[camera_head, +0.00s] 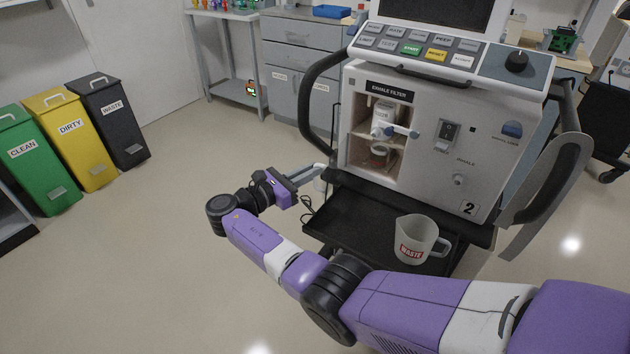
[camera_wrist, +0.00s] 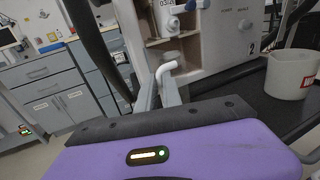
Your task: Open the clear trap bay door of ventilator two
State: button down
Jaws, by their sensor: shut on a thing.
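Ventilator two (camera_head: 425,190), marked "2", stands at the right. Its bay (camera_head: 392,165) under the "EXHALE FILTER" label shows a white canister (camera_head: 383,112) and fittings with blue ends. The clear door's pane is hard to make out, so I cannot tell its exact angle. My gripper (camera_head: 314,172) is left of the bay, out from the ventilator's front. In the wrist view its fingers (camera_wrist: 160,95) are shut on a white bent bar (camera_wrist: 166,70), which looks like the door handle. A small white part (camera_head: 321,184) shows by the fingertips in the head view.
A black shelf (camera_head: 345,225) below the bay carries a "WASTE" jug (camera_head: 410,240) at its right. A dark curved rail (camera_head: 308,100) stands left of the ventilator, close to my gripper. Bins (camera_head: 68,135) stand at the far left. The floor between is clear.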

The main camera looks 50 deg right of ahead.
jog(key=shift+w+d+m+g+b, duration=0.1)
jog(key=shift+w+m+g+b, duration=0.25)
jog(key=shift+g, duration=0.15)
jog(key=c, duration=1.5)
grip_release()
jog(key=v, duration=0.8)
jog(key=shift+r, duration=0.1)
